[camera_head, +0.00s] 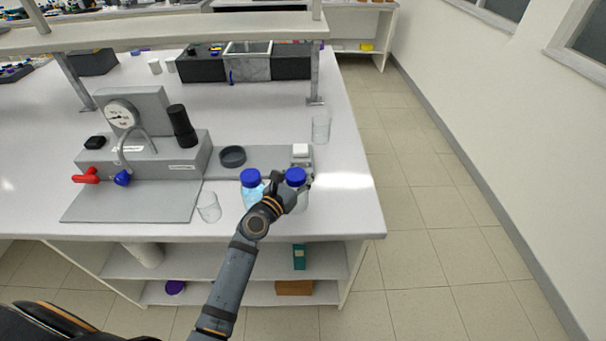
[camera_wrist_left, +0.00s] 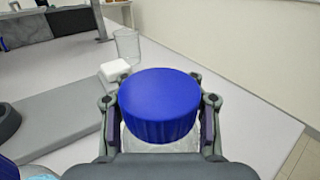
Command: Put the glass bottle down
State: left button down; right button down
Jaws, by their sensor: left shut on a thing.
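A clear glass bottle with a blue cap (camera_head: 295,176) is near the front right of the white bench. My left gripper (camera_head: 288,191) is shut on it, and the arm covers part of the bottle. In the left wrist view the blue cap (camera_wrist_left: 158,103) fills the middle, with a finger of the left gripper (camera_wrist_left: 159,112) on each side. The glass below the cap is mostly hidden. I cannot tell whether its base touches the bench. My right gripper is not in view.
A second blue-capped bottle with light blue content (camera_head: 251,188) stands close on the left. A glass beaker (camera_head: 208,208) is further left, beside the grey rig (camera_head: 145,155). A white block (camera_head: 300,150) and another beaker (camera_head: 321,130) are behind. The bench's right corner (camera_head: 350,210) is clear.

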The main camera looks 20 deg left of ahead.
pick_arm(q)
jog(key=shift+f, duration=0.15)
jog(key=c, duration=0.6)
grip_release()
jog(key=shift+r, duration=0.3)
jog(key=b+v, duration=0.1)
jog(key=v, duration=1.1)
jog(key=shift+f, duration=0.1)
